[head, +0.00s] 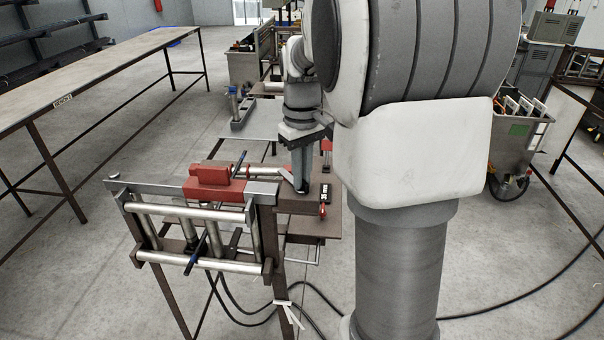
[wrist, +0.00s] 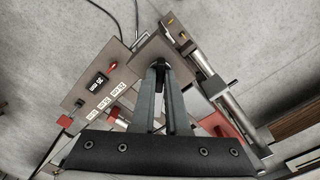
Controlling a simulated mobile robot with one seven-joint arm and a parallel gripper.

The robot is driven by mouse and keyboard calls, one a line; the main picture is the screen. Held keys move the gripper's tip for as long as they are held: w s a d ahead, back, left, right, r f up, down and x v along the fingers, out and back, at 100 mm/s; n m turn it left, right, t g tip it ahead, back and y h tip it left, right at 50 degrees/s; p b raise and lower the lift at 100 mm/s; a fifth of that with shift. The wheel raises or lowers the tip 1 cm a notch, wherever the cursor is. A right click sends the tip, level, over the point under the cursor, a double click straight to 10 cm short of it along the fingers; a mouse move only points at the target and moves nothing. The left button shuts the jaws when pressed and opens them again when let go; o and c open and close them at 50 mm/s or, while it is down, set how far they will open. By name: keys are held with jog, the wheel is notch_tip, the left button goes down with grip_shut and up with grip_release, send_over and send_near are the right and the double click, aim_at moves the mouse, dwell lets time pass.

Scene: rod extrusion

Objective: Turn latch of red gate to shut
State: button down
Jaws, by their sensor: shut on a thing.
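The red gate (head: 213,183) is a red block on the near side of the machine, between steel rods and a grey bar. Red also shows right of my fingers in the wrist view (wrist: 222,124). My gripper (head: 301,188) points down over the brown block on the right part of the machine. In the wrist view its two fingers come together at the tips (wrist: 160,66) on a small dark piece in front of the brown plate (wrist: 150,48). That piece is mostly hidden by the fingers, and I cannot see the latch's shape or angle clearly.
A black display panel (head: 324,195) sits just right of my gripper; it also shows in the wrist view (wrist: 98,83). A steel cylinder (wrist: 205,62) lies right of my fingers. A long table (head: 95,72) stands left. Cables (head: 245,318) lie on the floor.

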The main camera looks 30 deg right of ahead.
jog(key=n, duration=0.4)
jog(key=shift+r+n, duration=0.1)
jog(key=shift+n, duration=2.7)
jog(key=c, duration=0.9)
grip_release()
notch_tip(320, 180, up, 17)
jog(key=shift+r+p, duration=0.15)
jog(key=shift+p, duration=0.35)
